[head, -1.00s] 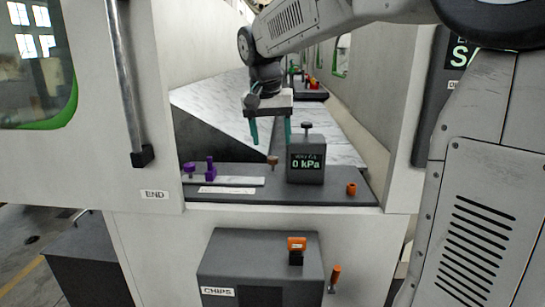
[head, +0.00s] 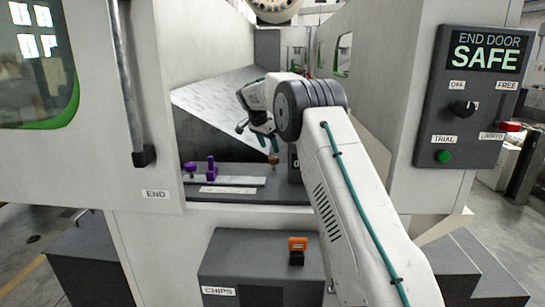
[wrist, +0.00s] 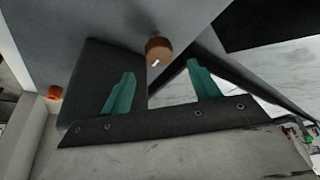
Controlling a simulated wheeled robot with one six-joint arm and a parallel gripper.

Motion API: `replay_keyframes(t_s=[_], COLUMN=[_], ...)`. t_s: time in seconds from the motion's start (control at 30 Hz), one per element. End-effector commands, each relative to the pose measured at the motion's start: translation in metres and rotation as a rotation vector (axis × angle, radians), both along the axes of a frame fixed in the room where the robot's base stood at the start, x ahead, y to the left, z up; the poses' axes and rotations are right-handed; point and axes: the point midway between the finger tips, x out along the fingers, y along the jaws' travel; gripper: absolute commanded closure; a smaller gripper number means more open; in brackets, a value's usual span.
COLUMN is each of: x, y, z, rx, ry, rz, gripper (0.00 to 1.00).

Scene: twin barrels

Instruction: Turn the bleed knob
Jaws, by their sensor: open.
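A small brown knob (head: 273,160) stands on the dark ledge inside the machine opening, beside the gauge box (head: 294,164). In the wrist view the brown knob (wrist: 158,50) has a pale mark on its face and appears between and just beyond my teal fingertips. My gripper (head: 269,143) is open, just above the brown knob in the head view; it also shows in the wrist view (wrist: 161,68). I see no contact with the knob. My arm hides most of the gauge box. No label naming the bleed knob is readable.
Purple fittings (head: 211,168) stand on a pale strip left of the knob. An orange knob (wrist: 54,93) shows in the wrist view. A control panel (head: 475,110) reading "END DOOR SAFE" is at right. A chips box (head: 235,258) stands below.

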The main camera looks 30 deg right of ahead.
Motion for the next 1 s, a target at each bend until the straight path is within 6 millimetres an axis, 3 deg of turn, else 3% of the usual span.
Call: replay_keyframes(t_s=[0.3, 0.7, 0.87, 1.0], x=[0.003, 0.004, 0.004, 0.004], y=[-0.018, -0.022, -0.022, -0.022], z=[-0.044, -0.054, -0.054, -0.053], rx=[0.002, 0.001, 0.001, 0.001], ry=[0.003, 0.001, 0.001, 0.001], rz=[0.0, 0.002, 0.002, 0.002], gripper=[0.39, 0.39, 0.81, 0.84])
